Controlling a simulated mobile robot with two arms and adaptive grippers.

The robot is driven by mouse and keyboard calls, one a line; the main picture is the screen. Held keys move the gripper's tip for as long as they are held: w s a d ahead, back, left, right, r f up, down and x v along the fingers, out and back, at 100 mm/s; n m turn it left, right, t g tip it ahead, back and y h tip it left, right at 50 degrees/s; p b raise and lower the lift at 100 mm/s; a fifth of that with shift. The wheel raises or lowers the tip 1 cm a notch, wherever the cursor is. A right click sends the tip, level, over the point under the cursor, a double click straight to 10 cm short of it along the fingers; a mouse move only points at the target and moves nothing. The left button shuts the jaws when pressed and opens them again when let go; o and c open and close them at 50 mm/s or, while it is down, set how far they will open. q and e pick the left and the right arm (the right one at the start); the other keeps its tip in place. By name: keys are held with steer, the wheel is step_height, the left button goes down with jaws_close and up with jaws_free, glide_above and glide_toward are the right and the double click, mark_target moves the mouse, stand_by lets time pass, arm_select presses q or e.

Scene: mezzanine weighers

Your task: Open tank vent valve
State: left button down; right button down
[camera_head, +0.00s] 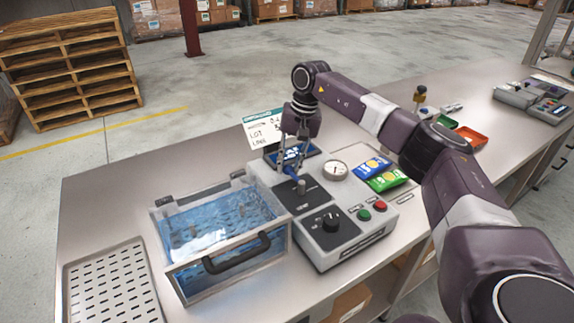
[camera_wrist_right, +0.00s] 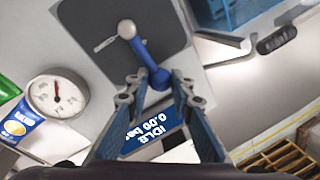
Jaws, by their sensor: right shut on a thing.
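The tank vent valve has a blue lever (camera_wrist_right: 146,56) on a round metal pivot (camera_wrist_right: 127,29), set on a dark plate of the grey control unit. In the head view the pivot (camera_head: 301,187) stands on top of the unit, just in front of my right gripper (camera_head: 291,153). In the wrist view my right gripper (camera_wrist_right: 158,90) has its fingers on either side of the lever's end and is shut on it. The clear tank (camera_head: 222,232) with blue water stands left of the unit. My left gripper is not in view.
A display (camera_wrist_right: 155,130) reads IDLE and 0.00. A slotted tray (camera_head: 112,285) lies at left. A sign (camera_head: 265,128) stands behind.

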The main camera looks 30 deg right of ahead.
steer(key=shift+a, duration=0.15)
steer(key=c, duration=1.7)
jaws_free()
steer(key=shift+r, duration=0.15)
steer(key=r, duration=0.4)
steer(key=s+d+r, duration=0.1)
steer(key=r, duration=0.6)
steer(key=shift+s+d+r, duration=0.15)
steer(key=shift+d+r, duration=0.2)
steer(key=shift+d, duration=0.05)
